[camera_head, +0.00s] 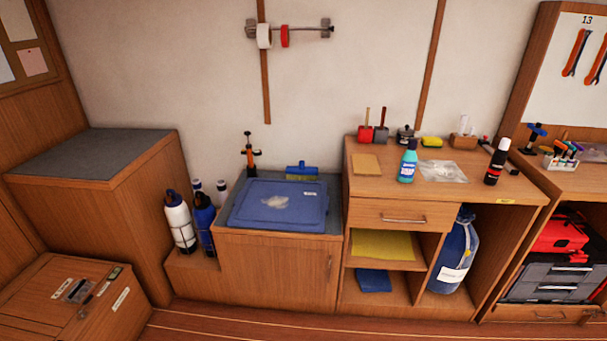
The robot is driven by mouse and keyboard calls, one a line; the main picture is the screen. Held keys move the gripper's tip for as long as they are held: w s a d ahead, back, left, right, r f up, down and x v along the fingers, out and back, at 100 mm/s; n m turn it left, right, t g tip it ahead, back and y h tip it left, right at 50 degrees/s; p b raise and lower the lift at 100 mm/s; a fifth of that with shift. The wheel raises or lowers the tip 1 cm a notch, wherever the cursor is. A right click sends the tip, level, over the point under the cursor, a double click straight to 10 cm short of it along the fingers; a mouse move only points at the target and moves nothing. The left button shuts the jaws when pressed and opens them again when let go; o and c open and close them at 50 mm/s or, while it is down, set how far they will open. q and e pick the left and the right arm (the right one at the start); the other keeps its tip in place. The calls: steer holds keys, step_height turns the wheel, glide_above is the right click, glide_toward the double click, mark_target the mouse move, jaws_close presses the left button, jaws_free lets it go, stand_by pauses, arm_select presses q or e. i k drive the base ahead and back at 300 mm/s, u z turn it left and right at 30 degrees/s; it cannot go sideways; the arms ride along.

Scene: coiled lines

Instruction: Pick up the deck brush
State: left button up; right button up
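A blue brush head with pale yellowish bristles (302,171), which looks like the deck brush, is at the back of the low cabinet's top, near the wall. It is behind a blue lidded bin or tray (280,205) that covers most of that top. A short blue stub stands up from the brush; no long handle shows. The lower edge of the bristles is close to the tray's back rim, and I cannot tell if they touch. Neither of my grippers is in view.
An orange and black pump-like tool (250,155) stands left of the brush. Capped bottles (180,222) stand in a lower bay at left. The higher wooden counter (400,190), with a teal bottle (408,162), rises on the right. The grey-topped cabinet (95,155) is clear.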

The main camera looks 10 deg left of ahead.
mark_target(301, 172)
steer(key=z, duration=0.05)
steer(key=i, duration=1.3)
steer(key=u, duration=0.95)
steer(key=i, duration=0.45)
steer(key=u, duration=0.35)
